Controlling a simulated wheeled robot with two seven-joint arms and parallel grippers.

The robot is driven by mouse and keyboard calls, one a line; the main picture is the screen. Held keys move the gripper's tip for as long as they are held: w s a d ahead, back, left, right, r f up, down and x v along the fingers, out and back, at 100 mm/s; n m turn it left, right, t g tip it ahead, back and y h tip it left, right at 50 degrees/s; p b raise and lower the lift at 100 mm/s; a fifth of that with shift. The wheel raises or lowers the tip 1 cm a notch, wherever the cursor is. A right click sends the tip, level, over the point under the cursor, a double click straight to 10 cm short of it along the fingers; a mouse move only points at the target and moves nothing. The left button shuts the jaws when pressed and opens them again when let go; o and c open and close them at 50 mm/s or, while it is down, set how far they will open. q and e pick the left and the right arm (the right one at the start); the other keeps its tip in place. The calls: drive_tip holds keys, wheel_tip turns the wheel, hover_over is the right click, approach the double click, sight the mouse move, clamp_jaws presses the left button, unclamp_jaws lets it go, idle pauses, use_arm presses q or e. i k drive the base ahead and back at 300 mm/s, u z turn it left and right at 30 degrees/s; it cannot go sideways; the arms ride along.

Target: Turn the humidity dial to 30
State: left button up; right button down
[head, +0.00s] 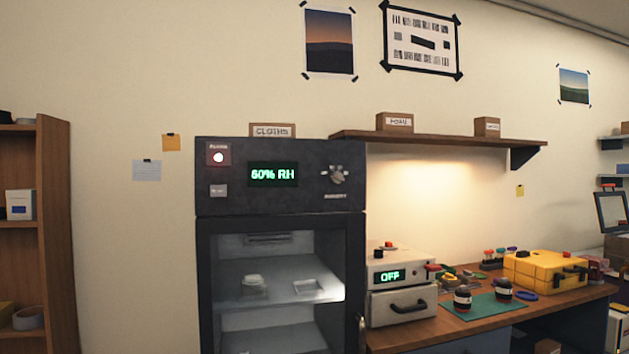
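The humidity dial (337,176) is a small grey knob with marks around it, on the upper right of the dark cabinet's control panel (318,202). The exact mark it points at is too small to read. The green display (272,174) to its left reads 60% RH. Neither of my grippers is in the head view.
Below the panel is the cabinet's glass-fronted chamber (230,300), with a few pale items on its shelf. A white box with an OFF display (389,276) stands to the right on a wooden bench. A wall shelf (440,138) juts out at the upper right.

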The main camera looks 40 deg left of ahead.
sight(337, 178)
drive_tip(key=u, duration=0.65)
drive_tip(key=i, duration=0.6)
drive_tip(key=u, duration=0.7)
